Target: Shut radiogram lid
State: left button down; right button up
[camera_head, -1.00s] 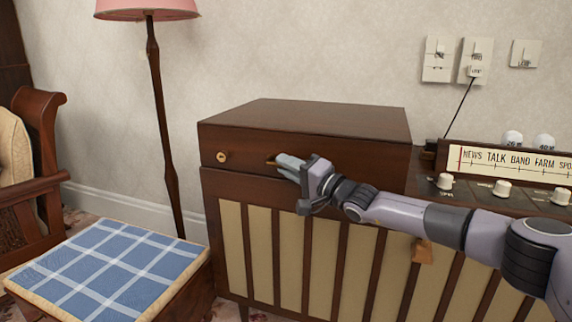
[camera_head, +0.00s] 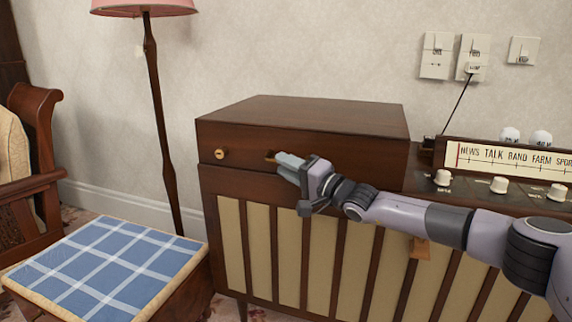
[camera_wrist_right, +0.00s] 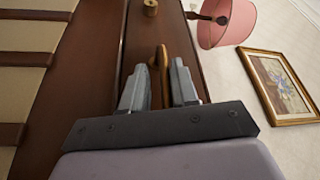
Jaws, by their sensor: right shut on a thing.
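The radiogram lid (camera_head: 310,115) is a dark wood box-shaped top at the left end of the radiogram cabinet (camera_head: 262,250). It looks level and down on the cabinet, with a thin seam along its lower front edge. A brass handle (camera_wrist_right: 164,62) on the lid's front lies between the fingers of my right gripper (camera_wrist_right: 158,78). In the head view my right gripper (camera_head: 283,162) is shut on this handle and mostly hides it. A round brass knob (camera_head: 221,154) sits to its left. My left gripper is not in view.
The tuning panel with a dial (camera_head: 515,160) and cream knobs (camera_head: 499,185) is right of the lid. A blue checked stool (camera_head: 110,265) and a pink-shaded lamp (camera_head: 152,80) stand left. Wall switches (camera_head: 438,55) are above. My right arm crosses the cabinet front.

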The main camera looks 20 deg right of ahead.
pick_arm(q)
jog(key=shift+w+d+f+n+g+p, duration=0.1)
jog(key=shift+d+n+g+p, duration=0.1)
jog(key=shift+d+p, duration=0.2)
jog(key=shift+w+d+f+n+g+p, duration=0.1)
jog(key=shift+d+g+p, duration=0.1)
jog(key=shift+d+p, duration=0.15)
pick_arm(e)
jog(key=v, duration=0.6)
jog(key=shift+s+d, duration=0.15)
jog(key=shift+d, duration=0.2)
